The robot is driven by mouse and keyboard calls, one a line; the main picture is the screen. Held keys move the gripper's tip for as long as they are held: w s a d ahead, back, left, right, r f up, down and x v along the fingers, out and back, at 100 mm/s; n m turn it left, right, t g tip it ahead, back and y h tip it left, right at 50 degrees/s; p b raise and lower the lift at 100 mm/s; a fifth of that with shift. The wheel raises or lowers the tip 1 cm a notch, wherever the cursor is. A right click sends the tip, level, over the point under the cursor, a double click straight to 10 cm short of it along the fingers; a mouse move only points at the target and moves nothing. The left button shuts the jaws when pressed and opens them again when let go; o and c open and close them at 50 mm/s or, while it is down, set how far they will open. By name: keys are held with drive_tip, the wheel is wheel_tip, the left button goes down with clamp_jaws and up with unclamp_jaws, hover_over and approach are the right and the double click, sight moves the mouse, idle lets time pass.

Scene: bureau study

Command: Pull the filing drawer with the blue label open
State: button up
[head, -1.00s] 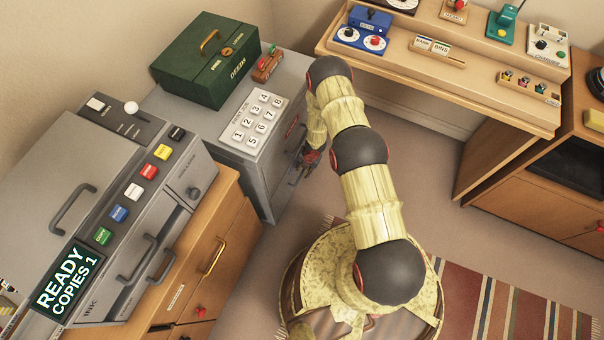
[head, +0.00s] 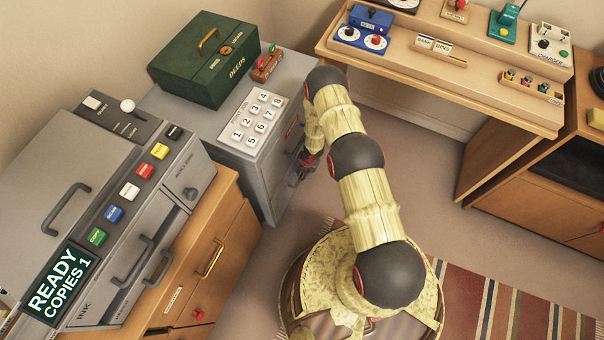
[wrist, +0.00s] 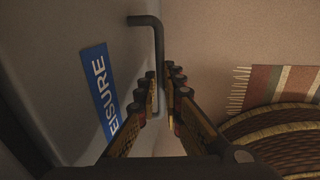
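The drawer with the blue label (wrist: 104,90) shows close up in the wrist view; its white letters read "EISURE", with the start cut off. Its dark bar handle (wrist: 158,45) stands out from the grey front, to the right of the label. My gripper (wrist: 163,95) has one finger on each side of the handle, with a gap about as wide as the bar, and appears shut on it. In the head view my gripper (head: 308,165) is at the front of the grey filing cabinet (head: 232,156); my arm and the viewing angle hide most of the drawer front.
A green deeds box (head: 205,70) and a numbered key panel (head: 258,117) are on the cabinet top. A copier (head: 110,220) on a wooden cabinet stands at left. A desk (head: 440,75) is behind my arm. Open floor (head: 420,170) lies right of the cabinet.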

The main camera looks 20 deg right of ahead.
clamp_jaws()
idle(0.5)
